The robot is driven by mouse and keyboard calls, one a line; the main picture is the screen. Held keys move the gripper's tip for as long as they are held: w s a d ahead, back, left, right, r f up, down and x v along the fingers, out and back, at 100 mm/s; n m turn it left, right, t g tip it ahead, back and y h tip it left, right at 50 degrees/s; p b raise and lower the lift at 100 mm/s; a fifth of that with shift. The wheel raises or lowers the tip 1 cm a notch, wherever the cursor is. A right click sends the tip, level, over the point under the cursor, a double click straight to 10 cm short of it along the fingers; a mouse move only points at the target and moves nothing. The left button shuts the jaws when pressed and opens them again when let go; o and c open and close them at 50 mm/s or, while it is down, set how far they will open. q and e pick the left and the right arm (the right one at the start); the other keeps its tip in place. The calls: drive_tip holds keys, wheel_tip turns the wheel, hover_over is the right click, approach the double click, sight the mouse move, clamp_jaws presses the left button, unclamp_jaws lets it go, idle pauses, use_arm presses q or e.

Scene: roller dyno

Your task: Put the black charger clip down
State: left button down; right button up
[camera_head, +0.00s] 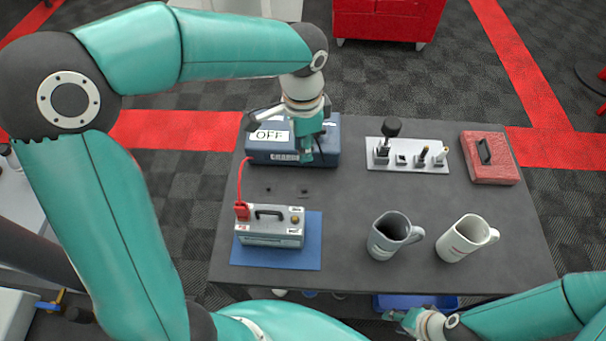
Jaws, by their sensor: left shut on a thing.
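My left gripper (305,157) is over the front right of the blue charger (263,152), which carries an "OFF" label. It is shut on the black charger clip, which is mostly hidden by the fingers; a bit of dark cable shows beside them. The red clip (242,211) sits at the left end of the grey battery (271,228), with its red cable running up to the charger. The battery stands on a blue mat (275,259). My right gripper (397,317) is low, beyond the table's front edge; its fingers are too small to read.
Two mugs, one grey (388,240) and one white (462,241), stand at the front right of the dark table (340,205). A white tray (408,164) with small upright parts and a red case (489,165) are behind them. Two small dark pieces lie between charger and battery.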

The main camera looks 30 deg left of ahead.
sight(303, 188)
use_arm(q)
wheel_tip(303, 188, down, 14)
drive_tip(key=shift+r, duration=0.2)
idle(0.4)
drive_tip(key=shift+f+b, duration=0.45)
drive_tip(key=shift+f, duration=0.15)
drive_tip(key=c, duration=1)
unclamp_jaws()
drive_tip(key=shift+r, duration=0.15)
drive_tip(key=shift+r+p, duration=0.25)
drive_tip(key=shift+p, duration=0.2)
wheel_tip(303, 188, up, 12)
drive_tip(key=shift+s+r, duration=0.1)
drive_tip(key=shift+r, duration=0.15)
